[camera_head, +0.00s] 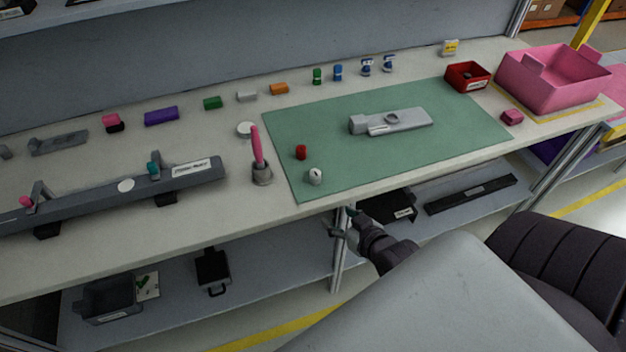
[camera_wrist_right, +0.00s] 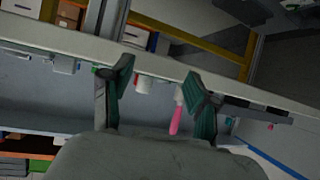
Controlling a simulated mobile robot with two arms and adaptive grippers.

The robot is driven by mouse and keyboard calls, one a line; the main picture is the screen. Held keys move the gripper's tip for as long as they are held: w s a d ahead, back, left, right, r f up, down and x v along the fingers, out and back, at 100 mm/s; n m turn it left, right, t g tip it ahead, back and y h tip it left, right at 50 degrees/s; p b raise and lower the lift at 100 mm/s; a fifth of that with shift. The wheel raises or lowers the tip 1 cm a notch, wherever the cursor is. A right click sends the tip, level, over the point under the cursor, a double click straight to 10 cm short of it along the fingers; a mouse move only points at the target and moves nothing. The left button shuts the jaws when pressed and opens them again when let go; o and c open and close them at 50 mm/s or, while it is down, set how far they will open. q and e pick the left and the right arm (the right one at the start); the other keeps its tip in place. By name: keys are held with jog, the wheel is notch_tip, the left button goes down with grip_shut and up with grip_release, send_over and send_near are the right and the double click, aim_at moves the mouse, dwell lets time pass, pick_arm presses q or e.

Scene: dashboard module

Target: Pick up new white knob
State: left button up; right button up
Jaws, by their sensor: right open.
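A small white knob (camera_head: 315,176) stands near the front edge of the green mat (camera_head: 400,165), with a dark mark on its top. A red knob (camera_head: 301,152) stands just behind it and to the left. My right gripper (camera_head: 343,222) is open and empty, in front of the table edge and apart from the white knob, to its lower right. In the right wrist view, a whitish and red shape (camera_wrist_right: 142,85) shows between the open fingers (camera_wrist_right: 158,80), beyond the table edge; I cannot tell its parts apart there. My left gripper is out of view.
A grey dashboard module (camera_head: 395,121) lies on the mat. A red bin (camera_head: 467,77) and a pink crate (camera_head: 550,90) stand at right.

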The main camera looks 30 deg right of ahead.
jog(key=t, duration=0.2)
send_near(316, 173)
jog(key=x, duration=0.4)
jog(key=shift+w+a+r+p, duration=0.25)
jog(key=shift+a+p, duration=0.05)
jog(key=shift+a, duration=0.05)
jog(key=x, duration=0.3)
jog(key=p+x, duration=0.1)
jog(key=x, duration=0.1)
jog(key=shift+w+d+f, duration=0.1)
jog(key=shift+d+f, duration=0.2)
jog(key=shift+d, duration=0.05)
jog(key=shift+w+f, duration=0.2)
jog(key=shift+w, duration=0.15)
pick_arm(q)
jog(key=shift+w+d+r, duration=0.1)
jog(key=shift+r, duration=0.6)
pick_arm(e)
jog(key=shift+c, duration=0.2)
jog(key=c, duration=0.9)
